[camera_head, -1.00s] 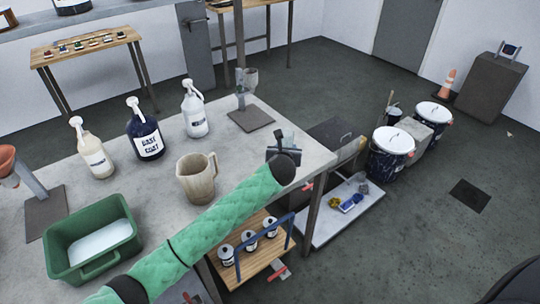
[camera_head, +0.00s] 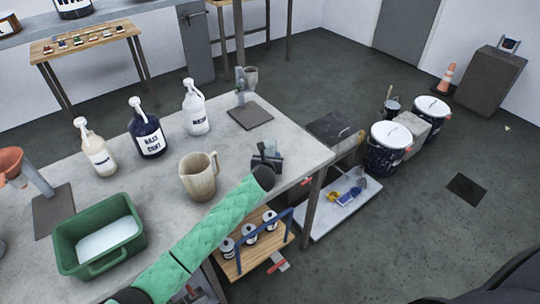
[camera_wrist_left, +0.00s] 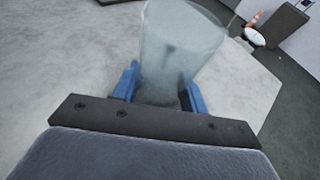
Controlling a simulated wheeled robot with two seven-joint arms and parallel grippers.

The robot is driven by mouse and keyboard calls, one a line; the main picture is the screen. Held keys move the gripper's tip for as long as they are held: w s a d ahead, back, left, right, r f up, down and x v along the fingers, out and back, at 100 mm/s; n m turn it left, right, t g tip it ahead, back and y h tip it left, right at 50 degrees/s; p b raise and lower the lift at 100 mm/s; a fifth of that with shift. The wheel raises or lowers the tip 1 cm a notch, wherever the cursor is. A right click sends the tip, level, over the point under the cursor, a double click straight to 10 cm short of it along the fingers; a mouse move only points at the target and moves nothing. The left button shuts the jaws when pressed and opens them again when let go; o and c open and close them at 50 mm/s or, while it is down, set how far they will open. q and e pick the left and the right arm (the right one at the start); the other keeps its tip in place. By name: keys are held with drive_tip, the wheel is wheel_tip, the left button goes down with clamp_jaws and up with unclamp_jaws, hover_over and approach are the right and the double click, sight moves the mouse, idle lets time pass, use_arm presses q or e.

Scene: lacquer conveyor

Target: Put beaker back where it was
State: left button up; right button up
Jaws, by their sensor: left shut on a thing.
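A clear glass beaker (camera_wrist_left: 180,45) stands upright between the blue fingers of my left gripper (camera_wrist_left: 160,88), which is shut on it. In the head view the left gripper (camera_head: 266,161) is over the right part of the grey table, right of the beige pitcher (camera_head: 198,177). The beaker (camera_head: 262,147) shows there only as a small pale shape, partly hidden by the gripper. I cannot tell whether its base touches the tabletop. My right gripper is not in view.
Three pump bottles (camera_head: 147,136) stand along the table's back. A stand with a dark base plate (camera_head: 250,116) is behind the gripper, and a green tub (camera_head: 70,240) is at the front left. The table's right edge (camera_head: 325,160) is close to the gripper. Bare tabletop lies around it.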

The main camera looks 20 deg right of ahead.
use_arm(q)
drive_tip(key=shift+f, duration=0.15)
drive_tip(key=o, duration=1)
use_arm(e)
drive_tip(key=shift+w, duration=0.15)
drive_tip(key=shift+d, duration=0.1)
use_arm(q)
drive_tip(key=shift+s+a+r, duration=0.15)
drive_tip(key=shift+s+r, duration=0.05)
drive_tip(key=shift+s, duration=0.15)
drive_tip(key=b+v, duration=0.3)
drive_tip(key=v, duration=0.7)
drive_tip(key=shift+s+a, duration=0.1)
drive_tip(key=shift+s+a+r, duration=0.15)
drive_tip(key=shift+s+r, duration=0.15)
drive_tip(key=shift+s, duration=0.1)
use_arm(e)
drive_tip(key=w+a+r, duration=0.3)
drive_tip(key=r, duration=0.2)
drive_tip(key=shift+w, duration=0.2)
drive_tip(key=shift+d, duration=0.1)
